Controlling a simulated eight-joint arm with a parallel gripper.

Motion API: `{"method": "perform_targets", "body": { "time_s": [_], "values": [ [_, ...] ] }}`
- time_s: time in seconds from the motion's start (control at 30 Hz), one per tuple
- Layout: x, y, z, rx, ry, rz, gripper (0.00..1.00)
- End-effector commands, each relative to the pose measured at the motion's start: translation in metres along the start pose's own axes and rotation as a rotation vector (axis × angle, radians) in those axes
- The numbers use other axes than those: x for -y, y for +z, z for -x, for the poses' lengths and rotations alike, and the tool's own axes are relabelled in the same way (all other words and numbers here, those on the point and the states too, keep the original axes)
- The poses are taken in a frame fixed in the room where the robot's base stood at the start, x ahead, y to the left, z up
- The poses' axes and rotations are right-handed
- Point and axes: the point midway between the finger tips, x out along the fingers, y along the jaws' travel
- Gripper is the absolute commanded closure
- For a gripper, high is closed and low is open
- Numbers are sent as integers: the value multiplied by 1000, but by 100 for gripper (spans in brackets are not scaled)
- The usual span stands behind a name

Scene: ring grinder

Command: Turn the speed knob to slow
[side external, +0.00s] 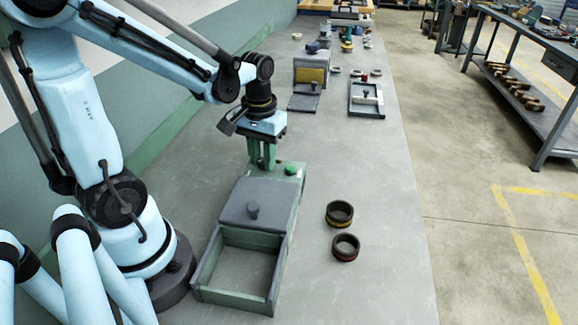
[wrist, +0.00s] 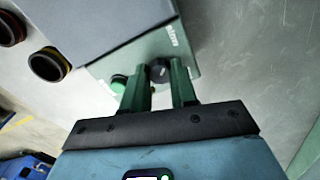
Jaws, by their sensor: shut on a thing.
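The ring grinder's green control box (side external: 285,183) stands behind its grey lid. My gripper (side external: 262,166) points straight down over the box's far left part. In the wrist view my gripper (wrist: 165,72) has its two green fingers close around the dark speed knob (wrist: 159,73), shut on it. A small white label (wrist: 172,35) is on the box near the knob, too small to read surely. A green button (wrist: 118,83) sits beside the fingers; it also shows in the side view (side external: 291,170). The knob is hidden behind the fingers in the side view, and its pointer setting cannot be told.
The grinder's grey lid (side external: 262,203) carries a small knob, with an empty open tray (side external: 235,299) in front. Fixtures (side external: 366,112) stand farther back.

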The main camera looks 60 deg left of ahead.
Motion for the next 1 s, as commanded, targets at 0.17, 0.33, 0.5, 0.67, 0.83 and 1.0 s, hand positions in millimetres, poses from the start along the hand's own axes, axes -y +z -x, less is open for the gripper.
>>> {"method": "perform_targets", "body": {
  "time_s": [0.17,0.33,0.5,0.67,0.83,1.0],
  "values": [
    [0,0,0,-1,1,1,70],
    [0,0,0,-1,1,0,47],
    [0,0,0,0,0,-1,47],
    [0,0,2,0,0,-1,47],
    [0,0,15,0,0,-1,47],
    [0,0,37,0,0,-1,47]
  ]
}}
